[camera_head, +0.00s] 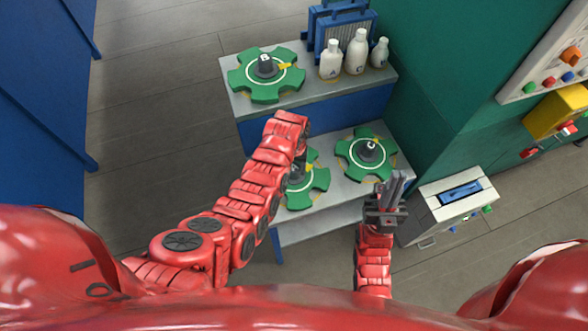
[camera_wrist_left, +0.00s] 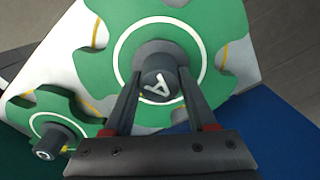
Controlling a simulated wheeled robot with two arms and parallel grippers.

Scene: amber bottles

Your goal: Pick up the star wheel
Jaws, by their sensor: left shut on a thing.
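A green star wheel with a dark hub marked A (camera_wrist_left: 220,30) fills the left wrist view. It also shows in the head view (camera_head: 314,185) on the lower shelf, partly hidden by my left arm. My left gripper (camera_wrist_left: 158,88) is shut on its hub, one finger on each side. A second star wheel, marked C (camera_head: 352,150), lies to its right on the same shelf. A third, marked B (camera_head: 252,83), lies on the upper shelf. My right gripper (camera_head: 388,192) is in front of wheel C, over the shelf's right edge; its finger gap is unclear.
White bottles (camera_head: 356,52) and a blue rack (camera_head: 338,22) stand at the back of the upper shelf (camera_head: 318,92). A green machine wall (camera_head: 440,90) and a grey box (camera_head: 450,205) with buttons bound the right side. Floor is open at left.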

